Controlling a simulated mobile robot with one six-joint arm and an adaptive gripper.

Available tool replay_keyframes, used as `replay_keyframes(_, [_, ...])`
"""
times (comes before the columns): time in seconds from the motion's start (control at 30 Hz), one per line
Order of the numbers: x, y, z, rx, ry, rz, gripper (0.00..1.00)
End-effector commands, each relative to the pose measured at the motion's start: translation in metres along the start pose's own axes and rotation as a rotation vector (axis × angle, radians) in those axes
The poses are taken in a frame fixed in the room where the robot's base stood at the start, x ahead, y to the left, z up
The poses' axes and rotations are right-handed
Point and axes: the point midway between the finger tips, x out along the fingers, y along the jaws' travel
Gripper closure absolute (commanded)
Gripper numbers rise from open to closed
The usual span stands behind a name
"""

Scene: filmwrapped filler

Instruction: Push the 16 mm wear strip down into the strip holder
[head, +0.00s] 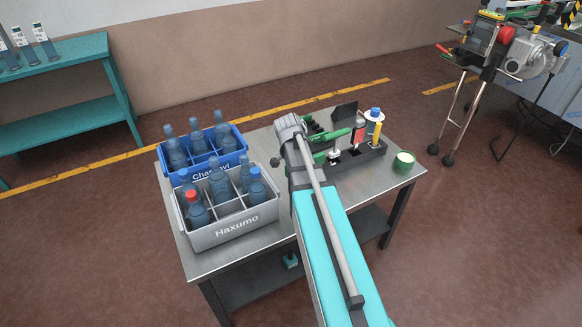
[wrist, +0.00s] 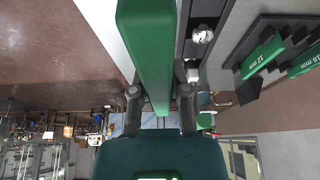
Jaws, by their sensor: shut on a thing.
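My gripper (wrist: 161,96) is shut on a long green bar, taken as the wear strip (wrist: 150,45), in the wrist view. One finger lies on each side of it. The bar fills the upper middle, and no size mark shows on its visible face. In the wrist view a dark channel (wrist: 188,42) with a white knob runs just right of the bar. I cannot tell whether it is the strip holder or whether the bar touches it. In the head view my arm hides most of the gripper, beside a dark fixture (head: 362,157) on the table.
A black rack holds green pieces marked 12 mm (wrist: 263,56) and 16 mm (wrist: 306,62). On the metal table (head: 232,262) stand a blue crate (head: 232,159) and a grey crate (head: 236,226) of bottles. A blue-capped container (head: 374,126) and green cup (head: 403,161) stand right.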

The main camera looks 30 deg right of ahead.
Motion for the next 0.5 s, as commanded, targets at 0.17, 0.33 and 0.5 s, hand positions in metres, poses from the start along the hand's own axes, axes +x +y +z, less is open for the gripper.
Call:
replay_keyframes(0.17, [0.014, -0.025, 0.001, 0.0, 0.0, 0.0, 1.0])
replay_keyframes(0.33, [0.029, -0.055, 0.002, -0.001, 0.0, 0.0, 1.0])
replay_keyframes(0.5, [0.042, -0.084, 0.003, -0.002, 0.0, -0.001, 1.0])
